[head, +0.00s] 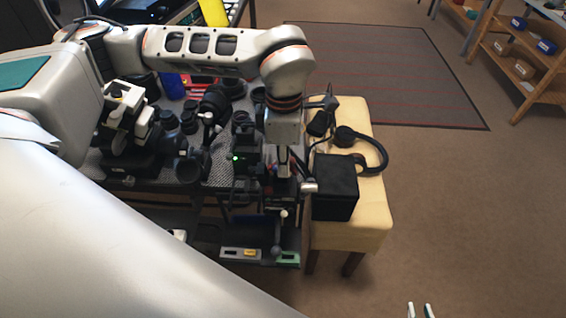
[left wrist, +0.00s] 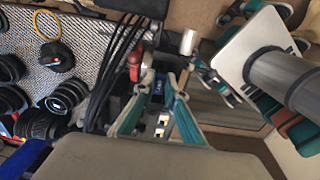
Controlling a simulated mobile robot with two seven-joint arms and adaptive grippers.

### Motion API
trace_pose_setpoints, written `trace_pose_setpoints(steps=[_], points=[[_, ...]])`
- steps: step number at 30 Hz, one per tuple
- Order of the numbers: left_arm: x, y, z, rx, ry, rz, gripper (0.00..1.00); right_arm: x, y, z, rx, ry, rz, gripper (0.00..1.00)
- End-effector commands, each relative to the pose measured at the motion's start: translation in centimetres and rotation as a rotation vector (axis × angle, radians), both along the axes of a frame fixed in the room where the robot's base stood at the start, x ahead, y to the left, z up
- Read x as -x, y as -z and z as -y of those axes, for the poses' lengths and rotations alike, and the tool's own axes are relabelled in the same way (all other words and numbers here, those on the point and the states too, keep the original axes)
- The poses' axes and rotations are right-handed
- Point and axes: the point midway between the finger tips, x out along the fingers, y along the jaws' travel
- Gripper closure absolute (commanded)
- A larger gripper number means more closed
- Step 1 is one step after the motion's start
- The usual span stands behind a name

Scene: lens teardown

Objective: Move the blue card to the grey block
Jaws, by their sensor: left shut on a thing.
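My left gripper (head: 283,172) points down past the right end of the dark table. In the left wrist view its teal-edged fingers (left wrist: 173,84) close on a small blue piece, which I take for the blue card (left wrist: 169,93). The card is hidden in the head view. A light grey block (head: 236,252) with a dark slot and a yellow piece lies on a low dark shelf, below my left gripper. A pale slotted piece (left wrist: 161,125) shows between the fingers in the left wrist view. My right gripper (head: 419,311) shows only two separated fingertips at the bottom edge.
A green piece (head: 288,258) lies right of the grey block. A black box (head: 335,188) and headphones (head: 372,150) sit on a cream stool (head: 375,215). Lens parts and cables crowd the table (head: 215,172). A microscope-like device (head: 125,110) stands left. The floor at right is clear.

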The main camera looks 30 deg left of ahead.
Motion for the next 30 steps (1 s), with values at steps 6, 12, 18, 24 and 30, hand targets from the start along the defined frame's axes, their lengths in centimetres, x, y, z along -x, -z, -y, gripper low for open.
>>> trace_pose_setpoints(steps=[6,12,18,24,30], points=[[0.0,-1.0,0.0,0.0,0.0,0.002,1.0,0.2,-0.6,0.0,0.0,0.0,0.0,0.81],[0.0,-1.7,0.0,0.0,0.001,0.002,1.0,0.0,-1.3,0.0,0.0,0.0,0.005,0.81],[0.0,-2.2,0.0,0.0,0.001,0.001,1.0,-0.4,-2.0,0.0,0.0,0.0,0.014,0.81],[0.0,-2.2,0.0,0.0,0.0,0.0,1.0,-1.0,-2.2,0.0,-0.001,0.0,0.024,0.81],[0.0,-2.2,0.0,0.0,0.0,0.0,1.0,-1.1,-2.3,0.0,-0.005,0.002,0.025,0.81]])
